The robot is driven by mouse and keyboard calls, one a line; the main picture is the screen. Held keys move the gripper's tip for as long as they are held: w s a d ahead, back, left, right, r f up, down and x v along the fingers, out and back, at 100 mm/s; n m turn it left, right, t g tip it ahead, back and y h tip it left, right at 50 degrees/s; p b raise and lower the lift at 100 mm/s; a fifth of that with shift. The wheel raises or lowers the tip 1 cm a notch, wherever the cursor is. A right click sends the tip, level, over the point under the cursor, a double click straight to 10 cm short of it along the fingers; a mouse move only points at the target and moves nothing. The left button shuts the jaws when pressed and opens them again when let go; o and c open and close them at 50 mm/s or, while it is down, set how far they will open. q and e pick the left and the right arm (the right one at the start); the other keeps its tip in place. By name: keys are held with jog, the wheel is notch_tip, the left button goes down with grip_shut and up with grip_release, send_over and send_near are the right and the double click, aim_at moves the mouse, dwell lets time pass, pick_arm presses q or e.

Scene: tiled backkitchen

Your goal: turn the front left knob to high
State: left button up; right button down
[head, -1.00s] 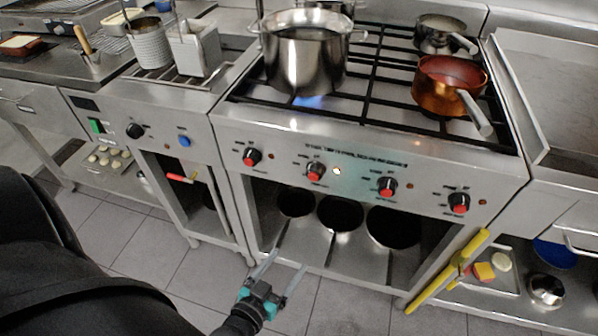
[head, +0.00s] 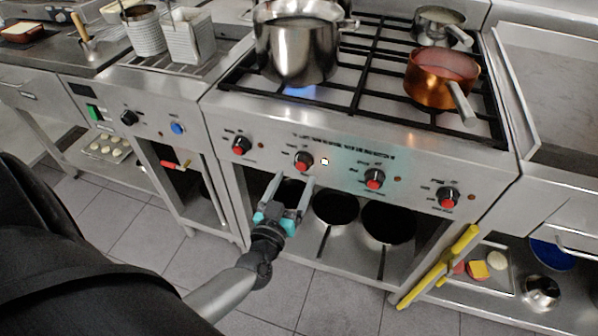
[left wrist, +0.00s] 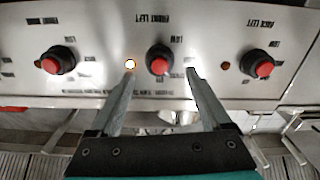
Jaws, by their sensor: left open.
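The front left knob (head: 303,161), black with a red face, is the second from the left on the stove's front panel. In the left wrist view, where the lettering is upside down, the knob labelled front left (left wrist: 159,60) is in the middle. My left gripper (head: 293,180) is open and empty, just below and in front of this knob. In the wrist view its fingertips (left wrist: 160,70) lie either side of the knob; contact cannot be told. A lit indicator (head: 324,161) is right of the knob. My right gripper is not in view.
Neighbouring knobs (head: 241,145) and (head: 374,179) flank it on the panel. A steel pot (head: 297,55) stands over a blue flame; a copper pan (head: 440,78) is to its right. Pans (head: 335,207) sit on the open shelf below. A yellow-handled tool (head: 440,266) leans at right.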

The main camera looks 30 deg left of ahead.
aim_at(300, 168)
pick_arm(q)
jog(key=x, duration=0.3)
jog(key=shift+w+b, duration=0.3)
jog(key=shift+w+a, duration=0.1)
jog(key=shift+w, duration=0.25)
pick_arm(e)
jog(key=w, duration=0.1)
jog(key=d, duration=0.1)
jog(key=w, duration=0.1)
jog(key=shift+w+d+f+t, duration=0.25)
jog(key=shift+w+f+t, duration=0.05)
pick_arm(q)
jog(key=c, duration=0.4)
grip_shut()
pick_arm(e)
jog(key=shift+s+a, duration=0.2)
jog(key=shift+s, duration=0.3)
